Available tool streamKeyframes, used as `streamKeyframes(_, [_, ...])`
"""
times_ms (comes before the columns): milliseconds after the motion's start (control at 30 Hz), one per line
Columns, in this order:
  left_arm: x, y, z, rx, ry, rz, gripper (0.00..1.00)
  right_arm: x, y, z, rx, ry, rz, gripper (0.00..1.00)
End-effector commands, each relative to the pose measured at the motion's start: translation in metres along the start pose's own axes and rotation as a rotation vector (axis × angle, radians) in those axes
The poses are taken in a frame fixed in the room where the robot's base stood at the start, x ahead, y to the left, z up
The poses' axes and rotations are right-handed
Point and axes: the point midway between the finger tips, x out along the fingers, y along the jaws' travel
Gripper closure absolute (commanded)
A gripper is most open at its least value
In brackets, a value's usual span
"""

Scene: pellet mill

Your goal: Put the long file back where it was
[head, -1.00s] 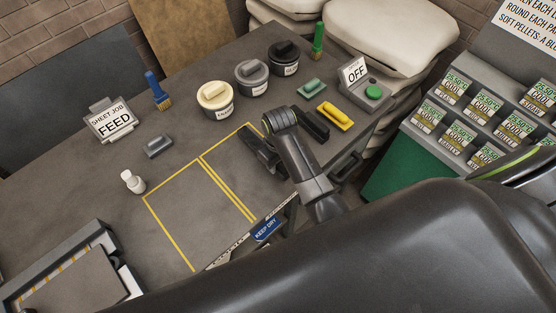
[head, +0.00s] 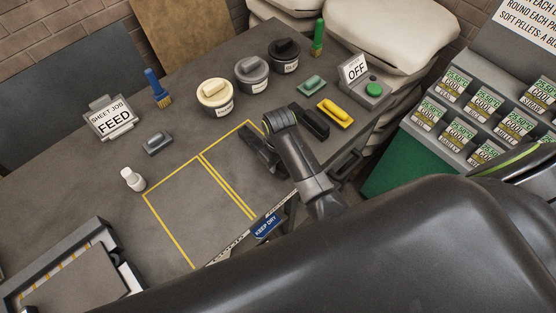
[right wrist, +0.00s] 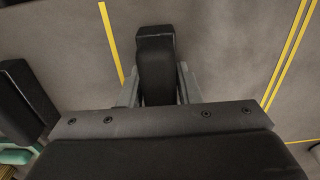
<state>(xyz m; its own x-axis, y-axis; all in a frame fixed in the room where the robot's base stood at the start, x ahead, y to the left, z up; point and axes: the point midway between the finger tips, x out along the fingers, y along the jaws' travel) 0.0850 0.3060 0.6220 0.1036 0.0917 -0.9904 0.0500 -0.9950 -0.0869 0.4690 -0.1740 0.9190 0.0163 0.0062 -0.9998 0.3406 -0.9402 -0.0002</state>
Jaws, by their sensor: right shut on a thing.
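My right gripper (head: 262,150) is low over the grey table, at the right end of the yellow-outlined area. In the right wrist view its jaws (right wrist: 163,85) are shut on a dark, long, block-like thing (right wrist: 155,40). This held thing also shows as a black shape in the head view (head: 252,138). I cannot tell for sure that it is the long file, or whether it touches the table. My forearm covers part of the table in front. My left gripper is not in view.
A black block (head: 314,123), a yellow block (head: 335,113) and a green block (head: 312,85) lie right of the gripper. Lidded tubs (head: 252,74) stand behind. The OFF sign (head: 354,69) is at the far right. The yellow-outlined area (head: 190,205) is empty on its left.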

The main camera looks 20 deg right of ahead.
Motion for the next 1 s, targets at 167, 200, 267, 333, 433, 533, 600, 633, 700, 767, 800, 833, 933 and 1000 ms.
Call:
streamKeyframes(167, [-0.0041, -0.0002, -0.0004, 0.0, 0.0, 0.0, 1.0, -0.0011, 0.0001, -0.0006, 0.0, 0.001, 0.0, 1.0])
streamKeyframes(200, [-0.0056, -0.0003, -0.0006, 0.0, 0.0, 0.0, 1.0, -0.0009, 0.0002, -0.0007, 0.0, 0.002, 0.001, 1.0])
streamKeyframes(267, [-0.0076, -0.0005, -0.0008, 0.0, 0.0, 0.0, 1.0, 0.0, 0.0001, -0.0006, 0.0, 0.001, 0.0, 1.0])
streamKeyframes(333, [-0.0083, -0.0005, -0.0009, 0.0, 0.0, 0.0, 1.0, 0.0013, 0.0001, -0.0005, 0.0, 0.001, 0.0, 1.0])
streamKeyframes(433, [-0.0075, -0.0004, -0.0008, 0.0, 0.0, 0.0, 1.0, 0.0023, 0.0002, -0.0006, 0.0, 0.002, 0.0, 1.0])
streamKeyframes(533, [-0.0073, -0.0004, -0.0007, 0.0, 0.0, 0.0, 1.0, 0.0023, 0.0002, -0.0006, 0.0, 0.002, 0.0, 1.0])
streamKeyframes(600, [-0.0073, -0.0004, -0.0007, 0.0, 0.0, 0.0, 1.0, 0.0023, 0.0001, -0.0006, 0.0, 0.002, 0.0, 0.6])
streamKeyframes(633, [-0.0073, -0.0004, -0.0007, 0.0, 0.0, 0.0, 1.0, 0.0024, 0.0001, -0.0006, 0.0, 0.002, 0.0, 0.56])
streamKeyframes(700, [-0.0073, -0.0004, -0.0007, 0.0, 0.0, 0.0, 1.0, 0.0024, 0.0001, -0.0006, 0.0, 0.001, 0.0, 0.47])
streamKeyframes(767, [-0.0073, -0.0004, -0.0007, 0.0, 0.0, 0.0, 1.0, 0.0025, 0.0001, -0.0005, 0.0, 0.001, 0.0, 0.44])
streamKeyframes(800, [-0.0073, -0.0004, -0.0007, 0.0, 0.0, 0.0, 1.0, 0.0025, 0.0001, -0.0005, 0.0, 0.001, 0.0, 0.44])
streamKeyframes(833, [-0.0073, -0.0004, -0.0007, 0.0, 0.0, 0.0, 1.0, 0.0026, 0.0, -0.0004, 0.0, 0.001, 0.0, 0.44])
streamKeyframes(933, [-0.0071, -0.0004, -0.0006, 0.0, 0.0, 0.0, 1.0, 0.0033, -0.0001, 0.0003, 0.0, -0.001, 0.0, 0.43])
streamKeyframes(1000, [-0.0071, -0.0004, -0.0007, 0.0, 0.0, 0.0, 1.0, 0.0033, -0.0001, 0.0003, 0.0, -0.001, 0.0, 0.33])
